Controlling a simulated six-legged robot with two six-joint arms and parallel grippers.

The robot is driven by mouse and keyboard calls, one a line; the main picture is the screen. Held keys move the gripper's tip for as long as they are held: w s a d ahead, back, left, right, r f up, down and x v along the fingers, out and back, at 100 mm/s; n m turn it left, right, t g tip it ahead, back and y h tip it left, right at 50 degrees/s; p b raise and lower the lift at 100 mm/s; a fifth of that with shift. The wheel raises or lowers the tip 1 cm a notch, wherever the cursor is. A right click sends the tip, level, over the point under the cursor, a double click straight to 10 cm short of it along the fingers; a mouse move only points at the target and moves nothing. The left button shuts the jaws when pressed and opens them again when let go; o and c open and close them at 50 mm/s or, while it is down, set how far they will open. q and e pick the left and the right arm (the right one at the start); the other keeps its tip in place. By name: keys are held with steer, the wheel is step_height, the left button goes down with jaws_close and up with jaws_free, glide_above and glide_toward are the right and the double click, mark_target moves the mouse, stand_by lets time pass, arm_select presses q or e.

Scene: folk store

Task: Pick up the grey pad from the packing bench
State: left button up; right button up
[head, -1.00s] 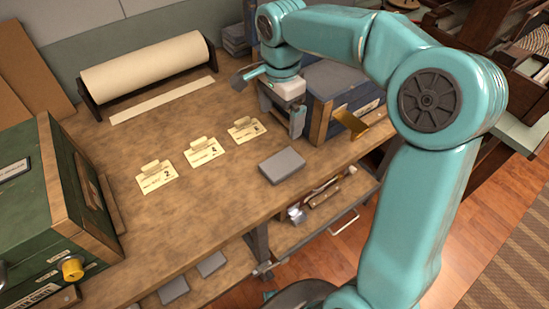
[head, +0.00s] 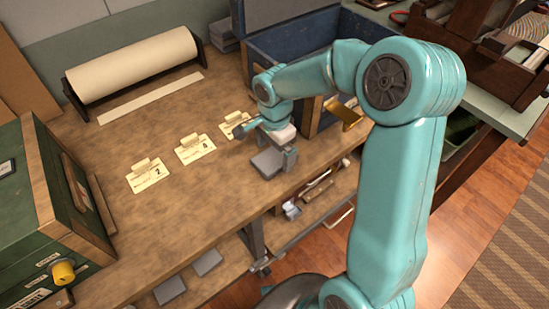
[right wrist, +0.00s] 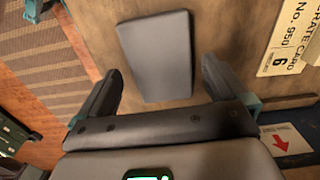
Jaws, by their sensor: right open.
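The grey pad (head: 267,164) lies flat on the packing bench (head: 190,215), near its front edge. My right gripper (head: 266,149) is open just above the pad, with a finger toward either side of it. In the right wrist view the pad (right wrist: 156,50) lies ahead between the spread fingers of the right gripper (right wrist: 162,78), slightly tilted in the picture. The fingers appear clear of it. My left gripper is not in view.
Several numbered cards (head: 195,149) stand left of the pad. A blue chest (head: 290,50) is behind my right arm, and a green crate (head: 50,205) is at left. A paper roll (head: 130,65) lies at the back. Other grey pads (head: 206,262) lie on a lower shelf.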

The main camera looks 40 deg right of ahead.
steer(key=shift+w+f, duration=0.1)
steer(key=shift+f, duration=0.7)
steer(key=c, duration=1)
steer(key=shift+r, duration=0.1)
